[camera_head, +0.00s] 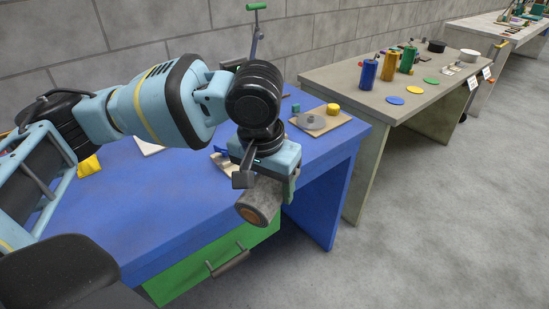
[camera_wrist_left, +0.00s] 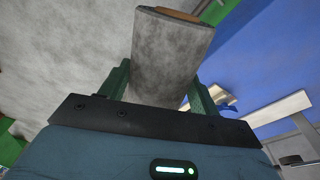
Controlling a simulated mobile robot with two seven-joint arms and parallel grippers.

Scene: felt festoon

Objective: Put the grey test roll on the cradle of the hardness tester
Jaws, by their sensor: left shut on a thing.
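The grey test roll (camera_head: 262,200) is a cylinder with a brown core at its end. My left gripper (camera_head: 268,186) is shut on it and holds it just off the front edge of the blue table, above the green drawer. In the left wrist view the roll (camera_wrist_left: 172,55) sits between the green fingers (camera_wrist_left: 160,88). A lever with a green handle (camera_head: 256,30) rises behind my arm, perhaps part of the hardness tester; its lower part is hidden. A pale and blue fixture (camera_head: 224,160) lies left of the gripper; I cannot tell whether it is the cradle. My right gripper is out of view.
The blue table (camera_head: 120,215) holds a board with a grey disc (camera_head: 311,122), a yellow piece (camera_head: 333,109) and a yellow block (camera_head: 89,166). A drawer handle (camera_head: 228,263) juts out below. A grey table (camera_head: 330,80) with coloured cylinders stands behind right. The floor at right is clear.

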